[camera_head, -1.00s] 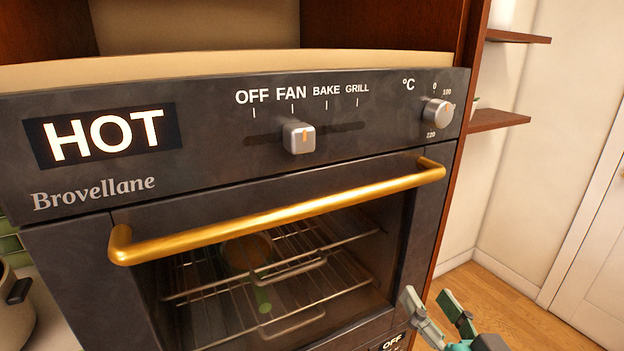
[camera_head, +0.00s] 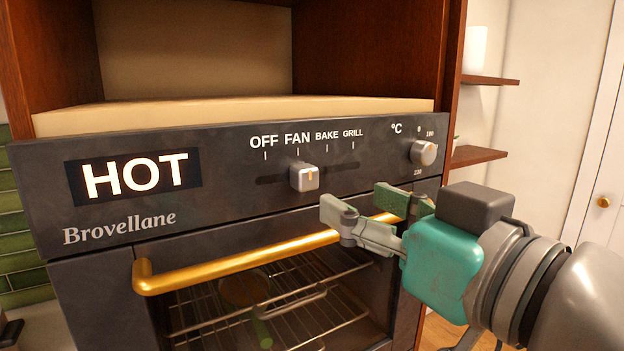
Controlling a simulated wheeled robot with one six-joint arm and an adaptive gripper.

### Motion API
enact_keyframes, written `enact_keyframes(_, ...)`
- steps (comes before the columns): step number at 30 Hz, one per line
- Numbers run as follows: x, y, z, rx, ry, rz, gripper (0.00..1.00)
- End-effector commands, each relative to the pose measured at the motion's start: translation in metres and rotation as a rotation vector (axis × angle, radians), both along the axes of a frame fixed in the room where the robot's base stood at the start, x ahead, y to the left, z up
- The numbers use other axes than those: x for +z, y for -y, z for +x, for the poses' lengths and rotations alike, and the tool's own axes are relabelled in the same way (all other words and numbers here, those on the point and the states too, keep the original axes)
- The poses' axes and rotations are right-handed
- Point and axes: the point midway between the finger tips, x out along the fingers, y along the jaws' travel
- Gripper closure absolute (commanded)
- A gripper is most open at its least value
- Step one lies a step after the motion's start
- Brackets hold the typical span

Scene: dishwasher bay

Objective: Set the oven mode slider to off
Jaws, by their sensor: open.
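A round temperature knob (camera_head: 423,152) sits at the panel's right. A lit HOT display (camera_head: 134,177) is at its left. The gold handle sticks out below the panel. Wooden shelves (camera_head: 478,155) stand at the right. The space before the panel's left half is clear.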

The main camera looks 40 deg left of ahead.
Motion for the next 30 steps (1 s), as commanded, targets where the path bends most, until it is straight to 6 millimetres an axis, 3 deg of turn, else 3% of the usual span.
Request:
enact_keyframes(18,-0.001,-0.085,0.035,0.001,-0.003,0.0,0.44)
enact_keyframes(30,-0.001,-0.097,0.04,0.0,-0.001,0.0,0.44)
